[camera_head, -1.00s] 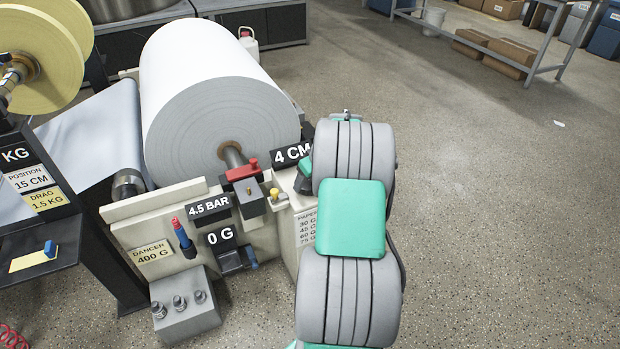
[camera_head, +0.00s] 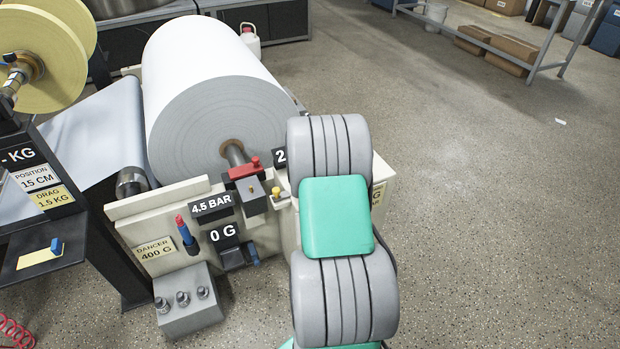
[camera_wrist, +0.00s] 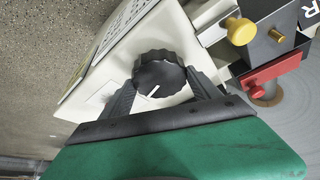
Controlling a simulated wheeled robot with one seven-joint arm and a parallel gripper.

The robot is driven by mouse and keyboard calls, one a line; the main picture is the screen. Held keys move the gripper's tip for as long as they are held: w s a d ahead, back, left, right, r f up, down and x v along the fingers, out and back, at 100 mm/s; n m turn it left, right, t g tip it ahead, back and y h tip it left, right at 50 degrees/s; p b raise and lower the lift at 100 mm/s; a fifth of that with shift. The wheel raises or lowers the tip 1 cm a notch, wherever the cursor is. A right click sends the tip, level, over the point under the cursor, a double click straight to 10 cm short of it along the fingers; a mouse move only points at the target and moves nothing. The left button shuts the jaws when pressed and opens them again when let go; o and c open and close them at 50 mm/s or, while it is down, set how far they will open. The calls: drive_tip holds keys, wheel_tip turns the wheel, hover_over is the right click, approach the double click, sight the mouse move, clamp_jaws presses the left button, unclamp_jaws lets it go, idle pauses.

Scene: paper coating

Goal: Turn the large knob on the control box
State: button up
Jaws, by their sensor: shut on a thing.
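The large black knob (camera_wrist: 158,75), ridged and with a white pointer line, sits on the cream control box (camera_wrist: 120,68) in the wrist view. The pointer line slants toward the lower left of that picture. My gripper (camera_wrist: 162,84) has one dark finger on either side of the knob and is shut on it. In the head view, my grey and green arm covers the knob, the gripper and much of the control box (camera_head: 382,172). The box's right edge and part of its printed label show beside the arm.
A large white paper roll (camera_head: 215,95) stands just left of my arm. A red clamp (camera_head: 243,168) and a yellow knob (camera_head: 277,193) are close by; the yellow knob (camera_wrist: 240,30) also shows in the wrist view. Open floor lies to the right.

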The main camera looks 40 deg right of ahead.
idle(0.4)
drive_tip(key=o, duration=1.4)
drive_tip(key=shift+c, duration=0.2)
drive_tip(key=p+v, duration=0.1)
drive_tip(key=v, duration=0.6)
drive_tip(key=shift+s+a+r, duration=0.1)
drive_tip(key=shift+s+r, duration=0.05)
drive_tip(key=shift+r, duration=0.2)
